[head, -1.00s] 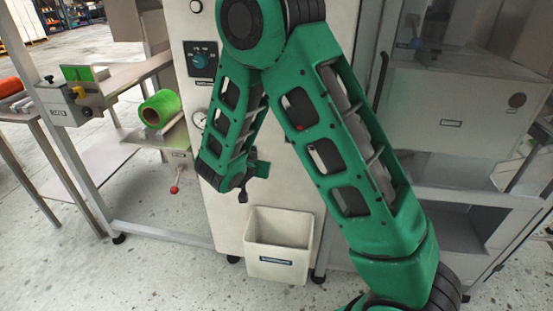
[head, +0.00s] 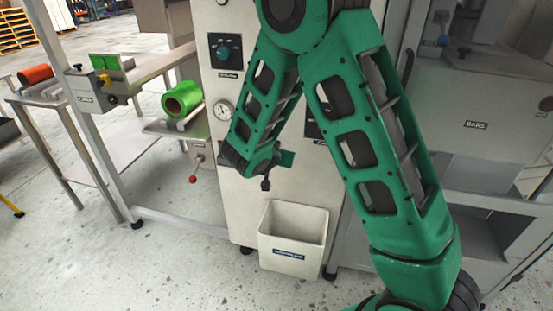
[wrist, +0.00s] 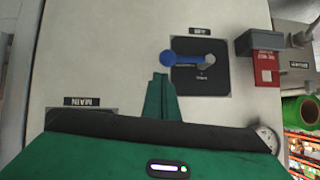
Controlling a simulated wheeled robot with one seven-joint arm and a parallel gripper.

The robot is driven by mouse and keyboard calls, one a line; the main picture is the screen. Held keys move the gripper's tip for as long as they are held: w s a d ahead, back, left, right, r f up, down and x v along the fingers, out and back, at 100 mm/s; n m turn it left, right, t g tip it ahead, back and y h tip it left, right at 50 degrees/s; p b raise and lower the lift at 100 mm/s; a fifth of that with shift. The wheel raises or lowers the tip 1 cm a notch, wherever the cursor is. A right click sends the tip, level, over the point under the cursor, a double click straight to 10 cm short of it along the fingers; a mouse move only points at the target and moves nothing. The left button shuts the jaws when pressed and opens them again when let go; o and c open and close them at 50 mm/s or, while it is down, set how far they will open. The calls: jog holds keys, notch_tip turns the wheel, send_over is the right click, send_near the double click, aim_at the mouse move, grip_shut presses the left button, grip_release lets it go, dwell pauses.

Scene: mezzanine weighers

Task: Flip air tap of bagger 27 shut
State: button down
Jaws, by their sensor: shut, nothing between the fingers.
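The air tap has a blue lever (wrist: 183,58) on a dark square plate (wrist: 215,85), with an upside-down AIR label beside it in the wrist view. The lever lies level in that picture, its round blue knob at the left and its grey pivot at the right. My gripper (wrist: 160,76) is shut and empty, its fingertips just below the knob; I cannot tell whether they touch. In the head view my gripper (head: 268,183) is in front of the pale cabinet (head: 240,200). The tap's plate there is mostly hidden by my arm. I see no number 27.
A red block (wrist: 266,68) sits beside the tap plate. A white bin (head: 293,240) hangs low in front. A green roll (head: 182,99) and side frame stand left; open floor lies front left.

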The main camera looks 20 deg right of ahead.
jog(key=v, duration=1.1)
jog(key=shift+r, duration=0.5)
jog(key=shift+d, duration=0.2)
jog(key=s+d+r+m+g, duration=0.1)
jog(key=s+d+g, duration=0.2)
jog(key=s+d, duration=0.5)
jog(key=s+d+r+g, duration=0.1)
jog(key=s+d+g, duration=0.3)
jog(key=d, duration=0.6)
jog(key=s+r+n+g+y, duration=0.1)
jog(key=s+y, duration=0.1)
jog(key=s, duration=0.9)
jog(key=s+d+r+n+g+y, duration=0.1)
jog(key=s+y, duration=0.2)
jog(key=s, duration=0.8)
jog(key=shift+s+r+g+y, duration=0.3)
jog(key=shift+s+g, duration=0.05)
jog(key=shift+g, duration=0.05)
jog(key=shift+d, duration=0.15)
